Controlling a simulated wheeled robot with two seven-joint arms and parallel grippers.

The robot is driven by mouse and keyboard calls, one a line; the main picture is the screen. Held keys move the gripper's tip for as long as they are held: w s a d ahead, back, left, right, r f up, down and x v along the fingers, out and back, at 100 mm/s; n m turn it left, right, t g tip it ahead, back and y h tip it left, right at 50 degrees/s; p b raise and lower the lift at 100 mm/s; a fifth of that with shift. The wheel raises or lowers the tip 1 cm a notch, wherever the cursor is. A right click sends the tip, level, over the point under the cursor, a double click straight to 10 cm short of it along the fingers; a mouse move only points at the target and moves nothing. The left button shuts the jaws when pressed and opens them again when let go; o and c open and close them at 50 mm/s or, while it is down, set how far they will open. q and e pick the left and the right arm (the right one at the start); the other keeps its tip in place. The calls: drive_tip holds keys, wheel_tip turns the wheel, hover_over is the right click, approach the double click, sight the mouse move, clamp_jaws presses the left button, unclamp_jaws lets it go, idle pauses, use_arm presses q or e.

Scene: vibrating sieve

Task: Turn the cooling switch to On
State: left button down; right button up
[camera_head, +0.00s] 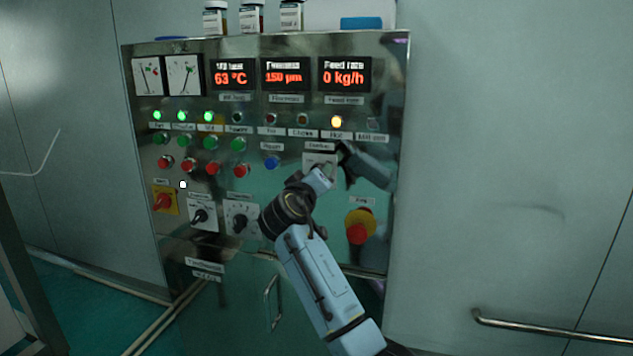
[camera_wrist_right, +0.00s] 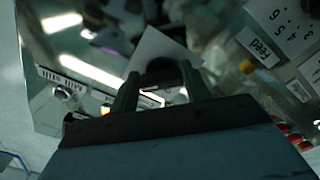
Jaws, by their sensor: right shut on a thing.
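The cooling switch (camera_head: 320,158) is on the metal control panel, on a small light plate under a label; my right gripper hides most of it. My right gripper (camera_head: 328,172) reaches up to it from below. In the right wrist view the two fingers (camera_wrist_right: 157,95) are shut on a dark knob (camera_wrist_right: 158,75) in front of a pale square plate (camera_wrist_right: 160,45). Which way the knob points cannot be told. My left gripper is not in view.
A red emergency button (camera_head: 357,232) is right of my right forearm. Two rotary dials (camera_head: 203,215) (camera_head: 240,220) and a red-yellow switch (camera_head: 164,201) are to the left. Rows of buttons and lamps sit above. Bottles (camera_head: 252,17) stand on top.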

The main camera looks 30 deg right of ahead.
drive_tip(key=shift+a, duration=0.1)
drive_tip(key=o, duration=1)
use_arm(q)
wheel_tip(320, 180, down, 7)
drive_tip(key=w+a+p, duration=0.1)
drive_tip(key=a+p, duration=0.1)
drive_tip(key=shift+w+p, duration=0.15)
drive_tip(key=shift+p, duration=0.25)
use_arm(e)
drive_tip(key=v, duration=1.3)
drive_tip(key=shift+s, duration=0.2)
